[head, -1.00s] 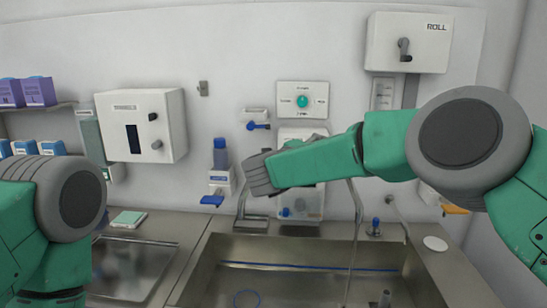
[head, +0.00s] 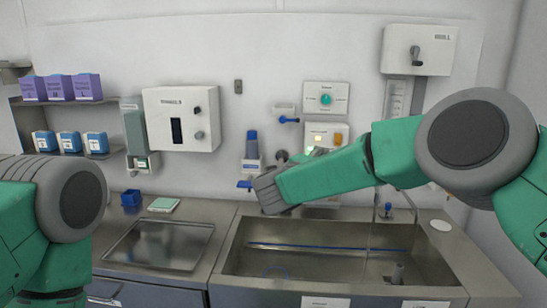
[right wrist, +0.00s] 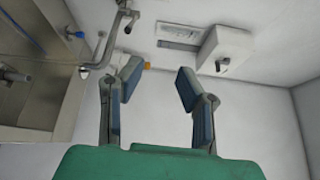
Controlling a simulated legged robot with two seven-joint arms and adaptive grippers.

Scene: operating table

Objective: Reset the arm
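My right arm (head: 345,170) reaches in from the right in the head view, its grey joint (head: 270,190) in front of the wall above the sink. In the right wrist view my right gripper (right wrist: 157,80) has its two fingers spread wide, with nothing between them. In the head view that gripper is hidden or too small to make out. My left arm (head: 70,205) shows at the left edge, bent, and its gripper is out of view.
A steel sink (head: 235,250) is below the right arm, beside a counter with a sunken tray (head: 160,245). A white dispenser (head: 180,118), a roll holder (head: 418,50) and shelves with purple boxes (head: 60,88) and blue boxes (head: 68,143) are along the wall.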

